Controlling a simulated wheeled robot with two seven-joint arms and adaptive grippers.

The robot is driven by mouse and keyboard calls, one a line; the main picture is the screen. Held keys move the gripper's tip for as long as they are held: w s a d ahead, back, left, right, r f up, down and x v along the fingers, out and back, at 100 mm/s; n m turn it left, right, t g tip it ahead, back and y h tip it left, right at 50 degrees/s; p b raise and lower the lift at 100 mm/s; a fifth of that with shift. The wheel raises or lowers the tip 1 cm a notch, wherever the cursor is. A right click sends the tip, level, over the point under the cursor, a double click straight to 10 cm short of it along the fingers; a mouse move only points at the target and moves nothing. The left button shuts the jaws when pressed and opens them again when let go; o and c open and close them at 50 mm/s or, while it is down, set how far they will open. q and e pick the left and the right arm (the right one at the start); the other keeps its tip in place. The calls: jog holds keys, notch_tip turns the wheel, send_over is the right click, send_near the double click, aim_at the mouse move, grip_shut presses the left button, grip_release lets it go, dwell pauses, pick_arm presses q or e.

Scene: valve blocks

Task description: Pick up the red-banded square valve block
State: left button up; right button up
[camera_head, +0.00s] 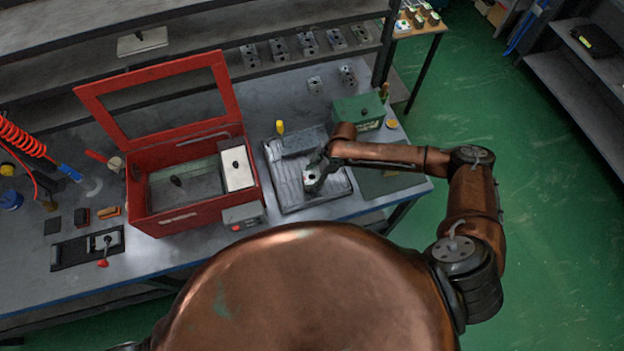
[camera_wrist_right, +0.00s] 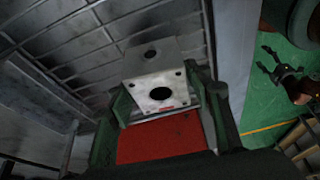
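A pale square valve block (camera_wrist_right: 165,85) with dark round holes and a small red mark on its near face shows in the right wrist view. It also shows in the head view (camera_head: 312,178), at the grooved dark tray (camera_head: 333,188). My right gripper (camera_wrist_right: 168,98) has its two green fingers on either side of the block, very close to its sides. I cannot tell whether they press on it, or whether the block touches the tray. A red surface fills the space between the finger bases.
A red open-lidded box (camera_head: 190,215) stands left of the tray. A green box (camera_head: 358,112) and a yellow-topped item (camera_head: 280,128) are behind it. Several more blocks stand on the rear shelf (camera_head: 300,45). A black fixture with a red-knobbed lever (camera_head: 103,262) is at left.

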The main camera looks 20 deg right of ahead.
jog(key=c, duration=1.1)
jog(key=shift+c, duration=0.2)
jog(key=shift+w+r, duration=0.1)
jog(key=shift+r, duration=0.1)
